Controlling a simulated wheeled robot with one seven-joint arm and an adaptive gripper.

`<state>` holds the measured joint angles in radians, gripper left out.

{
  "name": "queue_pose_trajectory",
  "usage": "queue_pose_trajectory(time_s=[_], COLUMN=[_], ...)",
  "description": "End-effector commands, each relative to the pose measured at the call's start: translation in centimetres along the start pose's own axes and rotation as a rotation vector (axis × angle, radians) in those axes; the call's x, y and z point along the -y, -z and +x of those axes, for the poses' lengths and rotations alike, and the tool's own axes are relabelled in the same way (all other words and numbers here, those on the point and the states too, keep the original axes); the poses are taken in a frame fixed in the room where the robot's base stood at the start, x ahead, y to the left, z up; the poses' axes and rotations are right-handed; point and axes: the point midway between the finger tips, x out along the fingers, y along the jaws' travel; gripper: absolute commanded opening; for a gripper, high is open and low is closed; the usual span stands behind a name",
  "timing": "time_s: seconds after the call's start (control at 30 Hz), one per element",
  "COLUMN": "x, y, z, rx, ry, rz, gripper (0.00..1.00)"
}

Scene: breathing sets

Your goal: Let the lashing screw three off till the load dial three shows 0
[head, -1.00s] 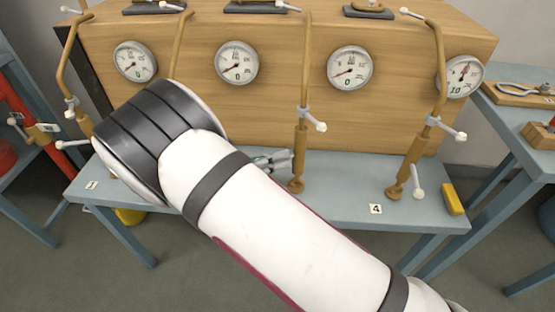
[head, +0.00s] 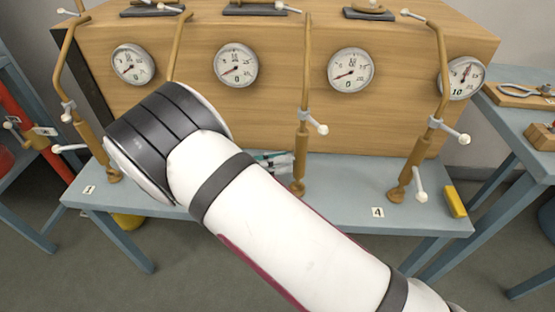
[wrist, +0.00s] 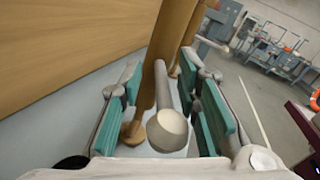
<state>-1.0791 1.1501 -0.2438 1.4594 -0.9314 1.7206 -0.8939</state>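Load dial three (head: 351,70), third from the left on the wooden load, has a needle pointing to the lower left, just left of the 0 at its bottom. Lashing screw three (head: 301,150) is a brown upright rod on the blue bench, third from the left. My gripper (head: 275,160) is beside its lower part, mostly hidden by my white arm in the head view. In the wrist view my gripper (wrist: 170,105) is open, its teal pads on either side of a pale knob-ended handle (wrist: 167,130). Gaps show between pads and handle.
The other dials (head: 133,64) (head: 236,65) (head: 461,78) and lashings one (head: 90,140) and four (head: 410,165) stand along the load. A yellow block (head: 454,202) lies at the bench's right end. A side table (head: 510,115) stands right.

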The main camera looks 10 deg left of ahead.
Motion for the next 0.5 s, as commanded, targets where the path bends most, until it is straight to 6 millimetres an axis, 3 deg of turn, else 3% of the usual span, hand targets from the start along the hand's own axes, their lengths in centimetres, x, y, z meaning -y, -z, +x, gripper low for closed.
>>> queue_pose_trajectory(time_s=[0.27,0.5], x=[-0.1,-0.1], y=[0.0,0.1], z=[-0.3,-3.9], rx=[0.0,-0.001], ry=[-0.004,-0.007], rz=[0.001,0.002], gripper=[0.3,0.3])
